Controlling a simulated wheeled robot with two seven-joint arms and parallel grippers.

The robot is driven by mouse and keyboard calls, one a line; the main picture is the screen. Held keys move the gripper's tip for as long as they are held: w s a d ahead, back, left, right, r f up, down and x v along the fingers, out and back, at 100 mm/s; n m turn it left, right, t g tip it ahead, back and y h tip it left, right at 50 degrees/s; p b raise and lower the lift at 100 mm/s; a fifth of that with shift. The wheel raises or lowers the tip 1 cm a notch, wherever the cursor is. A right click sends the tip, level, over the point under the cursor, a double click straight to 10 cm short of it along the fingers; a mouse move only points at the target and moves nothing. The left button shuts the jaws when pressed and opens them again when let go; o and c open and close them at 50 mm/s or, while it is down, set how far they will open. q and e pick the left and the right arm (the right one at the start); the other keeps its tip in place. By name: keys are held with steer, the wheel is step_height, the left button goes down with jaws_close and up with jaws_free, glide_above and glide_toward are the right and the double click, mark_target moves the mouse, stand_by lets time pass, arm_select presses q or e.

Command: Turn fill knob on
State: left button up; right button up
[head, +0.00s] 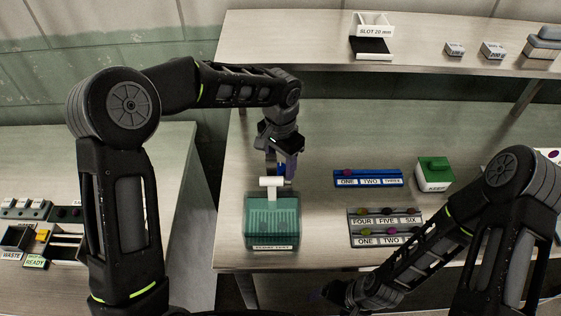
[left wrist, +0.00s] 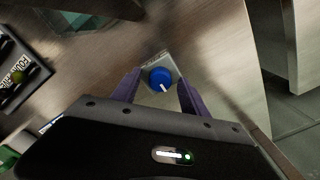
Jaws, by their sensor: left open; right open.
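The fill knob is a round blue knob (left wrist: 160,77) with a white pointer line, on a pale square plate in the left wrist view. Its pointer is toward the lower right of that picture. My left gripper (left wrist: 158,86) is open, with its purple fingers on either side of the knob; I cannot tell whether they touch it. In the head view my left gripper (head: 283,168) points down just behind the teal box and mostly hides the knob. My right gripper (head: 336,291) is low at the front edge, far from the knob, its fingers hard to make out.
A teal see-through box (head: 271,222) with a white T-shaped handle stands just in front of the left gripper. Labelled racks, a blue one (head: 368,179) and grey ones (head: 385,219), and a green-topped box (head: 434,172) are to the right. A raised shelf (head: 300,42) runs behind.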

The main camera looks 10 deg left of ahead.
arm_select(q)
steer(key=shift+c, duration=0.4)
jaws_close()
